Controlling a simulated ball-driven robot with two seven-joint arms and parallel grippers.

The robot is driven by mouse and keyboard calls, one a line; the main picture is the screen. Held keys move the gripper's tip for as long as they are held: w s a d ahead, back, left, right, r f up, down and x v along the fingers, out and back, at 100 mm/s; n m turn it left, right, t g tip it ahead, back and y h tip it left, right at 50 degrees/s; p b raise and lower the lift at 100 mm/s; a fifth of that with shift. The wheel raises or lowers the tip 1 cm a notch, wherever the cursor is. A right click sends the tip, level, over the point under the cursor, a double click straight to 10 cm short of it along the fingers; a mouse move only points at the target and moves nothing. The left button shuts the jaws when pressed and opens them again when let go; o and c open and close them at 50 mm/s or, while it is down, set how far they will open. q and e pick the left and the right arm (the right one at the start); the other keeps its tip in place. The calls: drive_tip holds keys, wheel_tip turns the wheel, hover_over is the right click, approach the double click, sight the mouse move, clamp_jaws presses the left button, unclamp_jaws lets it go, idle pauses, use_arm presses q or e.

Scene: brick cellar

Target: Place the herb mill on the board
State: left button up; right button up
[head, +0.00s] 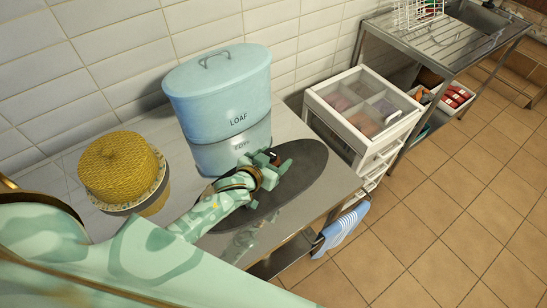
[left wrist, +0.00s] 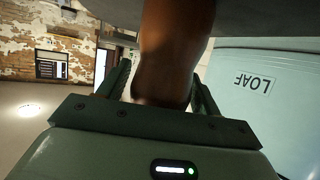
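The herb mill (left wrist: 172,50) is a brown wooden piece with a smooth, rounded body. In the left wrist view it stands between the two fingers of my left gripper (left wrist: 163,88), which close in on both its sides. In the head view my left gripper (head: 273,165) is over the dark oval board (head: 305,170), and only a small brown bit of the mill (head: 276,158) shows between the fingers. The mill's end is at the dark grey surface at the top of the wrist view; I cannot tell whether they touch. My right gripper is not in view.
A pale blue tin marked LOAF (head: 222,100) stands close behind the board. A yellow wicker dome (head: 118,165) is at the left. The metal table (head: 60,178) ends right of the board. A white drawer unit (head: 345,118) and a striped cloth (head: 342,228) are beyond.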

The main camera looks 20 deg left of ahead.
use_arm(q)
drive_tip(key=shift+o, duration=0.2)
drive_tip(key=shift+r, duration=0.2)
drive_tip(key=shift+s+r, duration=0.1)
drive_tip(key=shift+s, duration=0.25)
drive_tip(key=p+v, duration=0.2)
drive_tip(key=v, duration=0.9)
